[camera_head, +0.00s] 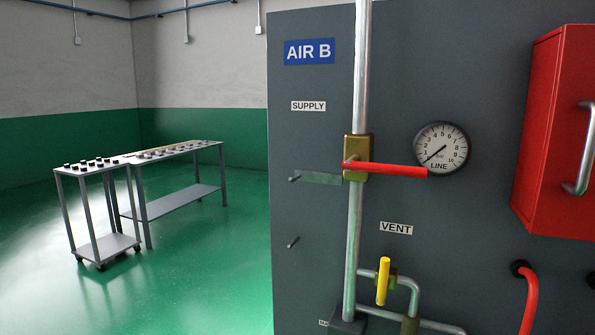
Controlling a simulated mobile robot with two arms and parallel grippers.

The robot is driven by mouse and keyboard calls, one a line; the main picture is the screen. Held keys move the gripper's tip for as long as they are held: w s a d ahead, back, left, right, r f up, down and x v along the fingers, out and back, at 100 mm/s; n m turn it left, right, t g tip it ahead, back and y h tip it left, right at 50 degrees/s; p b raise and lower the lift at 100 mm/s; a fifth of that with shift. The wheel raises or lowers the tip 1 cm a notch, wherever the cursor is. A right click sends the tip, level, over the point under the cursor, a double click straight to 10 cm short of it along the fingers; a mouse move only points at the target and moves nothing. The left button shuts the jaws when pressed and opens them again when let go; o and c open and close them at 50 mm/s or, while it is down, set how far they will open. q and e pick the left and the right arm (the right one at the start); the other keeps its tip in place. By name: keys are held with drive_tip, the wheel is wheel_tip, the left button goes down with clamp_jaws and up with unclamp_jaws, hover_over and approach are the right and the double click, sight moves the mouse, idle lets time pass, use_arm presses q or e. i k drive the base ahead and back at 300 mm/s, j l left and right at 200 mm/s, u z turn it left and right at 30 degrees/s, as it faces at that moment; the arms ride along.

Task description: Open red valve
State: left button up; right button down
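The red valve handle (392,169) is a red lever on a brass valve body (355,158) in the head view. The lever points right, roughly level, across the vertical silver pipe (361,70). A "SUPPLY" label (308,106) is up and left of it. A round "LINE" gauge (441,148) sits just right of the lever's end, its needle pointing to the lower left, near the low end of the scale. Neither of my grippers shows in this view.
A yellow lever (383,281) stands upright below, near the "VENT" label (396,228). A red cabinet (555,130) with a metal handle juts out at right. Tables (185,197) stand far left on open green floor.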

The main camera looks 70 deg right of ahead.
sight(353, 164)
drive_tip(key=z, duration=2.7)
